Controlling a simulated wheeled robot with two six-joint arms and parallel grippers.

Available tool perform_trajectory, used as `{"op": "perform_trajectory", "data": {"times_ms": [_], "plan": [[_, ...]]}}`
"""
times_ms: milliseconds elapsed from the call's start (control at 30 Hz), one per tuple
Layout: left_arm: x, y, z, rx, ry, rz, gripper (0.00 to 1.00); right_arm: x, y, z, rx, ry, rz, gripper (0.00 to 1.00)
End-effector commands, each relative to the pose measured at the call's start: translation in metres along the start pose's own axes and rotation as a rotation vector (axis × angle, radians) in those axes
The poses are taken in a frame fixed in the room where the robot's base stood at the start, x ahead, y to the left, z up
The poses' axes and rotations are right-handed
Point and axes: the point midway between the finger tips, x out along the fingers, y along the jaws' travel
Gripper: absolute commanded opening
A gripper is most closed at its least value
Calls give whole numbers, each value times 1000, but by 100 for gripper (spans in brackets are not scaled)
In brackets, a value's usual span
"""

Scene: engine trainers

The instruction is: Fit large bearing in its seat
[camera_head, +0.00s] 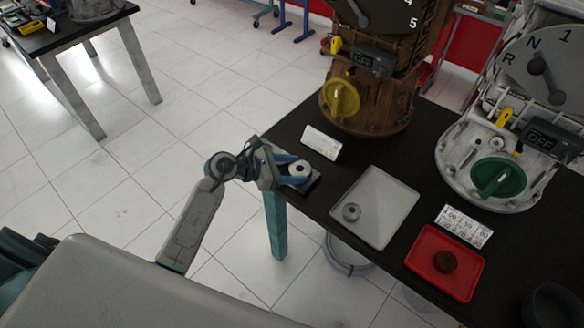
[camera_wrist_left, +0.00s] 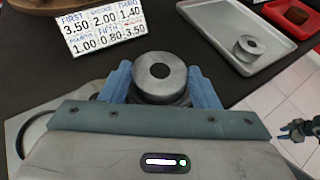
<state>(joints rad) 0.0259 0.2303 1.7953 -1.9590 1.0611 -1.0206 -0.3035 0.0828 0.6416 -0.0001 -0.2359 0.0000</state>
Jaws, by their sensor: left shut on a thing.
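My left gripper (camera_head: 297,171) is shut on a thick grey metal ring with a round centre hole, the large bearing (camera_head: 299,168), at the near left edge of the black table. In the left wrist view the bearing (camera_wrist_left: 160,77) sits flat between the two blue fingers, its hole facing up. A dark piece shows just under it; I cannot tell whether they touch. A smaller-looking grey ring (camera_head: 351,212) lies on the grey tray (camera_head: 389,190). A small, partly cut-off gripper, apparently my right one (camera_wrist_left: 297,131), shows at the right edge of the wrist view. I cannot make out the bearing's seat.
A brown engine trainer (camera_head: 375,110) and a white one (camera_head: 462,150) stand on the table. A red tray (camera_head: 425,272) holds a brown round part (camera_head: 445,262). A white card (camera_head: 321,142) stands behind my left gripper, a number card (camera_head: 463,226) by the red tray.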

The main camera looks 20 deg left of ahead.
Motion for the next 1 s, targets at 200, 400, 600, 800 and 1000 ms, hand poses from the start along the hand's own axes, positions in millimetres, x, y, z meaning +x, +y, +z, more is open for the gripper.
{"op": "perform_trajectory", "data": {"times_ms": [200,400,600,800,1000], "plan": [[0,0,0,0,-1,0,24,0,1,1,0,-2,1,36],[0,0,0,0,-1,0,81,0,0,1,0,-2,1,36],[0,0,-1,-1,1,0,81,0,0,1,0,-1,0,36],[-3,0,-3,1,3,1,81,1,-4,-3,2,-2,-4,36],[-35,0,-4,4,6,1,81,8,-6,-12,2,9,-5,36]]}}
